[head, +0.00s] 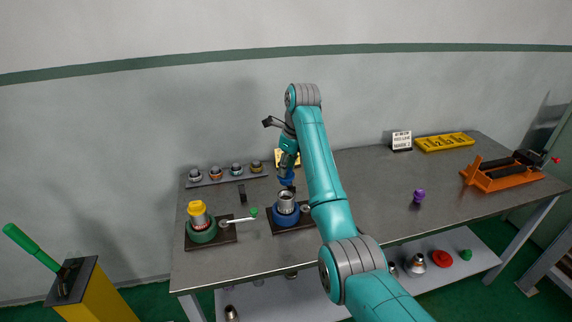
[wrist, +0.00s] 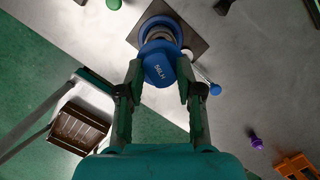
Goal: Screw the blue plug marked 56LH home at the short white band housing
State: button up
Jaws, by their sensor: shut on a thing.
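My gripper (wrist: 158,85) is shut on the blue plug (wrist: 158,70), whose face reads 56LH in the wrist view. In the head view the blue plug (head: 286,180) hangs below my gripper, just above a grey metal housing (head: 286,197). The housing stands upright in a blue round vise (head: 285,214) on a dark base plate. In the wrist view the plug covers most of the housing (wrist: 159,41), and the blue vise (wrist: 146,27) shows around it. I cannot make out a white band, nor whether plug and housing touch.
Left of it, a green vise (head: 203,235) holds a housing with a yellow plug (head: 197,208); its green-knobbed handle (head: 253,212) points toward the blue vise. Several fittings stand on a rack (head: 227,176) behind. A purple plug (head: 419,195) and an orange vise (head: 500,177) are to the right.

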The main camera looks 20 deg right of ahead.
aim_at(287, 184)
jog(key=shift+f+n, duration=0.1)
jog(key=shift+n, duration=0.3)
jog(key=shift+s+d+x, duration=0.1)
jog(key=shift+s+x, duration=0.05)
jog(key=shift+x, duration=0.75)
jog(key=shift+s+d+x, duration=0.1)
jog(key=shift+d+x, duration=0.05)
jog(key=shift+x, duration=0.7)
jog(key=shift+s+d+x, duration=0.1)
jog(key=shift+s+x, duration=0.05)
jog(key=shift+x, duration=0.7)
jog(key=shift+s+d+x, duration=0.1)
jog(key=shift+d+x, duration=0.05)
jog(key=shift+x, duration=0.7)
dwell(0.3)
jog(key=o, duration=1.2)
jog(key=shift+s, duration=0.1)
